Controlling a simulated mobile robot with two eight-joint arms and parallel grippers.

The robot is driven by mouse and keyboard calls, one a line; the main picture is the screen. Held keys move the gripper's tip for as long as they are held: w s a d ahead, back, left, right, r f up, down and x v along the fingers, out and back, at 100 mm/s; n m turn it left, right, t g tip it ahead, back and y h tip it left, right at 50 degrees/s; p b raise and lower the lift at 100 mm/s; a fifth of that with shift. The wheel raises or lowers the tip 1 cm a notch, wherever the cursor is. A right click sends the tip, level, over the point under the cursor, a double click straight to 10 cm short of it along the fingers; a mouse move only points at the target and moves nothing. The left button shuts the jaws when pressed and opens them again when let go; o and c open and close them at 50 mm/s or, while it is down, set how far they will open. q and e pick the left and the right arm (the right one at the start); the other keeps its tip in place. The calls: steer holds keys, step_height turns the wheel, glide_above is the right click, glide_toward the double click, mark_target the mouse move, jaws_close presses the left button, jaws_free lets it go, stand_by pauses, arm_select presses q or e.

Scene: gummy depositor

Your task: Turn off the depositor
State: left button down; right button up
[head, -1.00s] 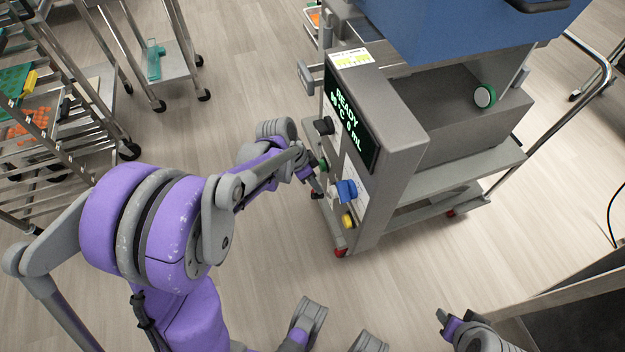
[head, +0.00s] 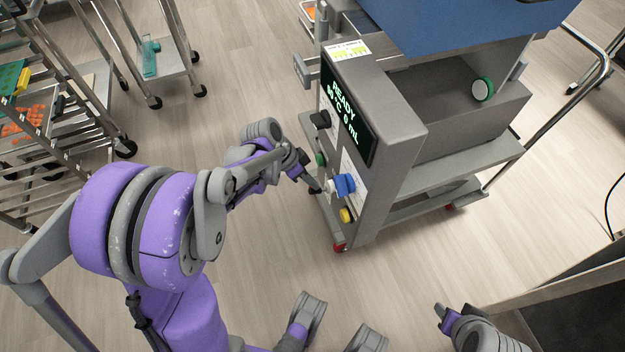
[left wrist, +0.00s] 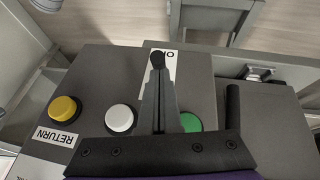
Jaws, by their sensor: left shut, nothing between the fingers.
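The depositor (head: 400,135) stands at centre right; its front panel display (head: 347,115) reads READY, 80 °C, 0 mL. My right gripper (head: 441,312) is low right.
The yellow button (left wrist: 62,108) has a RETURN label in the left wrist view. A tray rack (head: 45,110) and a small cart (head: 165,70) stand at left. A dark-topped table (head: 580,310) is at lower right. The floor between is clear.

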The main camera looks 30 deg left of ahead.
arm_select(q)
steer(key=shift+a+f, duration=0.1)
steer(key=f+t+h+b, duration=0.1)
steer(key=s+t+h+b, duration=0.1)
steer(key=t+b, duration=0.1)
steer(key=a+f+t+h+b, duration=0.1)
steer(key=h, duration=0.1)
steer(key=shift+s+a+f+m+b, duration=0.1)
steer(key=shift+s+f+m+b, duration=0.2)
steer(key=shift+s+b, duration=0.1)
steer(key=shift+r+p, duration=0.65)
steer(key=shift+r, duration=0.1)
